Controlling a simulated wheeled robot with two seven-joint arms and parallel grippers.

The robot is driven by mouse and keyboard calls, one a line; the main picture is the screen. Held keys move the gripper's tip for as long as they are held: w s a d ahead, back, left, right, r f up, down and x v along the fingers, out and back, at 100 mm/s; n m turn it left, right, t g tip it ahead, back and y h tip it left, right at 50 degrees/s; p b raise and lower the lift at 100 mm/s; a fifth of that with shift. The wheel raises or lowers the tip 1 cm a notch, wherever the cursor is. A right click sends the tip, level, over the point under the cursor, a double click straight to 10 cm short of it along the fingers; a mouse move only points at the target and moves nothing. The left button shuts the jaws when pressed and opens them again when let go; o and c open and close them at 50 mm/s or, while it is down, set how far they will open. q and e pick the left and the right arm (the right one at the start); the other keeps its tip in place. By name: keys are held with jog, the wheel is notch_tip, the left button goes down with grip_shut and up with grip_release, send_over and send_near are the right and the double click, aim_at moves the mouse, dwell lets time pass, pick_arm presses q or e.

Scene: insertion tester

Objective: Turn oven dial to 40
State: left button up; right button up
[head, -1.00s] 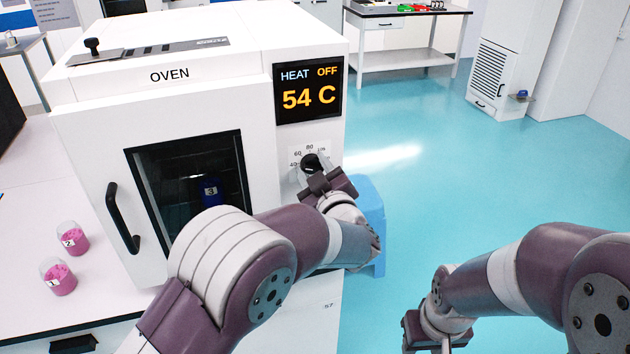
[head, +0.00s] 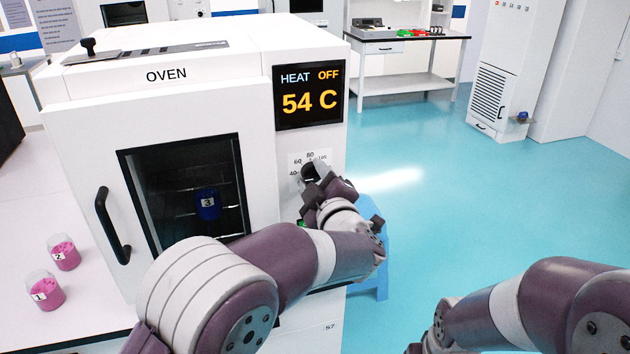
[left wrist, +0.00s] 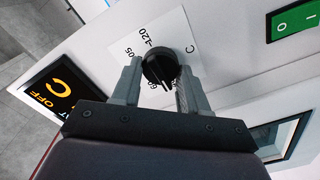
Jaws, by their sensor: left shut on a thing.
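The white oven (head: 80,120) stands at the left with its door shut. Its display (head: 308,95) reads HEAT OFF and 54 C. The black dial (head: 312,172) is below the display, partly hidden by my left gripper (head: 318,186). In the left wrist view the dial (left wrist: 158,66) sits between the two fingers of my left gripper (left wrist: 157,84), which is shut on it. A white mark on the dial points toward the lower part of its scale plate (left wrist: 180,32); the exact number there is hidden. My right gripper (head: 430,346) is mostly cut off at the bottom edge.
A green switch (left wrist: 296,20) is near the dial. A blue vial marked 3 (head: 208,204) stands inside the oven. Two pink-filled beakers (head: 64,252) (head: 46,290) stand on the white bench at left. A blue stool (head: 372,240) is behind my left wrist.

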pick_arm(q)
jog(key=o, duration=1.1)
jog(key=shift+c, duration=0.2)
jog(key=v, duration=1.2)
jog(key=shift+s+b, duration=0.35)
jog(key=shift+b, duration=0.05)
jog(key=shift+w, duration=0.15)
